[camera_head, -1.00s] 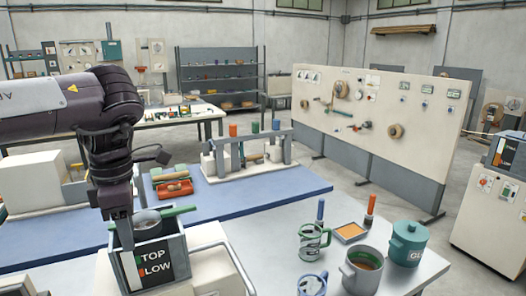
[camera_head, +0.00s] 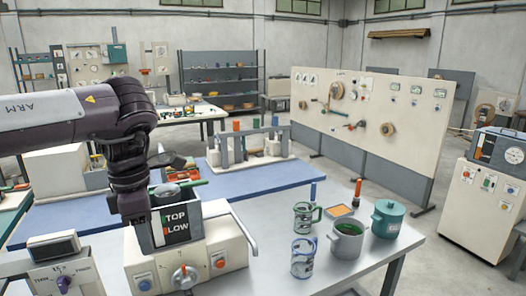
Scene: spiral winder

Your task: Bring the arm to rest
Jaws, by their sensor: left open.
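My left arm comes in from the left, and its dark gripper (camera_head: 138,222) hangs pointing down at the left side of a dark open-topped box (camera_head: 180,226) marked "TOP" and "LOW". The gripper is open, and nothing shows between its fingers. The fingertips are small and partly lost against the box and machine, so I cannot tell whether they touch it. The box sits on a cream machine (camera_head: 205,278) with knobs and a handwheel. A green bar (camera_head: 183,184) shows above the box rim. My right gripper is out of view.
On the grey table at right stand a green pot (camera_head: 388,219), a grey pot (camera_head: 347,240), two glass-like mugs (camera_head: 303,257), an orange tray (camera_head: 341,210) and an orange-handled tool (camera_head: 358,188). A small switch box (camera_head: 62,280) is at lower left. The blue mat (camera_head: 265,184) has bare areas.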

